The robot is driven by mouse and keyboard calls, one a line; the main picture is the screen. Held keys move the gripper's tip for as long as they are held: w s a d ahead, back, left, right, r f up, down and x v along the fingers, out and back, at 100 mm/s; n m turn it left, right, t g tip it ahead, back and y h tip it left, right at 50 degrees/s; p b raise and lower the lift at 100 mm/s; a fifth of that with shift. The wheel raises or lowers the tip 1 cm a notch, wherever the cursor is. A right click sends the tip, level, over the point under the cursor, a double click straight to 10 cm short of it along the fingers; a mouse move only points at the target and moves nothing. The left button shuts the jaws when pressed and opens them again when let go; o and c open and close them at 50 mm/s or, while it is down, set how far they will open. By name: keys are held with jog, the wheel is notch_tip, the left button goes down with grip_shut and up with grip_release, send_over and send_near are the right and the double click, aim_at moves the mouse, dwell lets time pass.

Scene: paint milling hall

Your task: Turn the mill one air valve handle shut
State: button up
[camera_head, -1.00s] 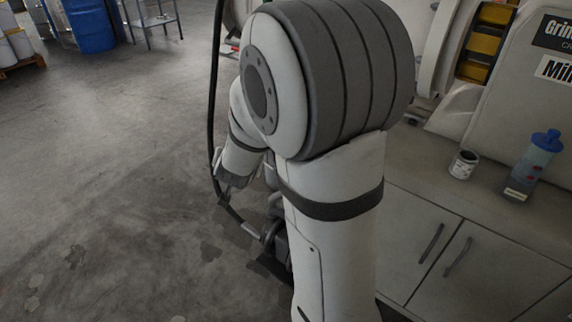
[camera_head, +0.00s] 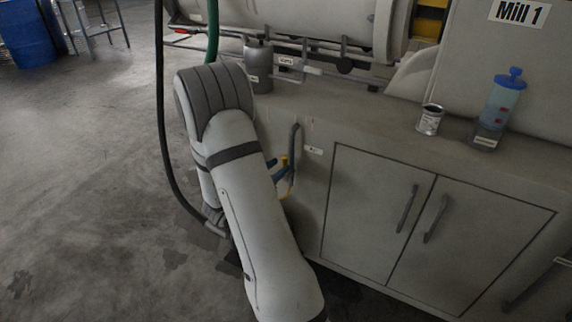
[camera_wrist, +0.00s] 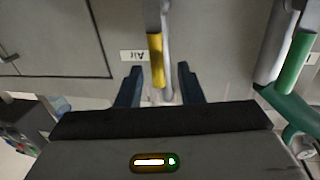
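The air valve handle has a yellow grip (camera_wrist: 156,60) on grey metal, next to a label reading "Air" (camera_wrist: 134,56), which appears upside down in the wrist view. My gripper (camera_wrist: 160,72) is open. Its two dark blue fingers stand on either side of the yellow grip's end, with a visible gap on both sides. In the head view the yellow handle (camera_head: 284,160) shows at the cabinet's left end beside a grey pipe. My blue fingers (camera_head: 275,169) are close to it there. My arm hides the rest of the gripper.
A green handle (camera_wrist: 297,62) and green hose stand to the right in the wrist view. The mill cabinet (camera_head: 385,165) carries an open can (camera_head: 430,120) and a blue-capped bottle (camera_head: 499,105). A dark hose (camera_head: 163,130) hangs left of my arm. Open floor lies left.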

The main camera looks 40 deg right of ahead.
aim_at(283, 162)
jog(key=shift+w+d, duration=0.15)
jog(key=shift+d, duration=0.7)
jog(key=shift+w+d, duration=0.15)
jog(key=shift+d, duration=0.65)
jog(key=shift+c, duration=0.2)
grip_shut()
